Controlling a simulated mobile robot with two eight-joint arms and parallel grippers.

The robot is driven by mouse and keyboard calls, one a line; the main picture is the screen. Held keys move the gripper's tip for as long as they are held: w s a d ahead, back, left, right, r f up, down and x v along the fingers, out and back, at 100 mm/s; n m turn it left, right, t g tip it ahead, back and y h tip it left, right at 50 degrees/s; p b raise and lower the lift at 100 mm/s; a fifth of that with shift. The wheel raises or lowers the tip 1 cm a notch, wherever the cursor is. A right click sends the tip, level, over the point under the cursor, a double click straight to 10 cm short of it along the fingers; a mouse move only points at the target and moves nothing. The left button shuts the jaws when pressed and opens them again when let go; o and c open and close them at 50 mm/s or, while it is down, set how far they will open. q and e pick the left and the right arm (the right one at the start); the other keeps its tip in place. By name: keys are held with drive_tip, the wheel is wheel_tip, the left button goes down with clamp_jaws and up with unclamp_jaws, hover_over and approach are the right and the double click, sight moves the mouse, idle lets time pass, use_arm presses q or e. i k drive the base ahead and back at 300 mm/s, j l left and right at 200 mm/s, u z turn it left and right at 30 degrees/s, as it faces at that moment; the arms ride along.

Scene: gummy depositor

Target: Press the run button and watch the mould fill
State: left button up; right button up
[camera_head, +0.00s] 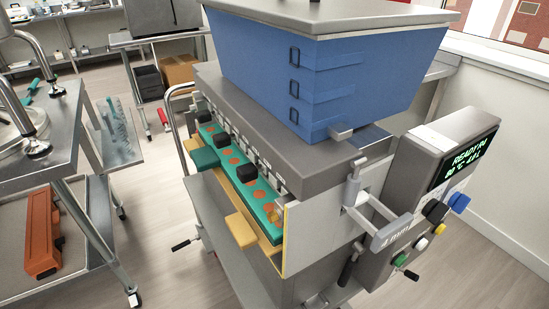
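The depositor (300,150) stands in the middle, with a blue hopper (335,80) under a grey lid. A teal mould (262,207) with orange round spots lies under the row of nozzles (250,153) on a yellowish carrier (240,230). I cannot tell whether the spots are filled cavities. No label marks the run button legibly. Neither gripper is in view.
A metal handle (378,213) and black-ended levers stick out from the machine's front corner. A steel table (60,125) stands at the left, with an orange case (42,232) on its lower shelf. Open floor lies between table and machine, and at lower right.

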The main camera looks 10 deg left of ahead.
sight(421, 245)
drive_tip(key=j, duration=0.3)
drive_tip(key=i+j, duration=0.1)
drive_tip(key=j, duration=0.15)
drive_tip(key=l+z, duration=0.15)
drive_tip(key=z, duration=0.35)
drive_tip(key=l+z, duration=0.15)
drive_tip(key=z, duration=0.35)
drive_tip(key=k+l, duration=0.05)
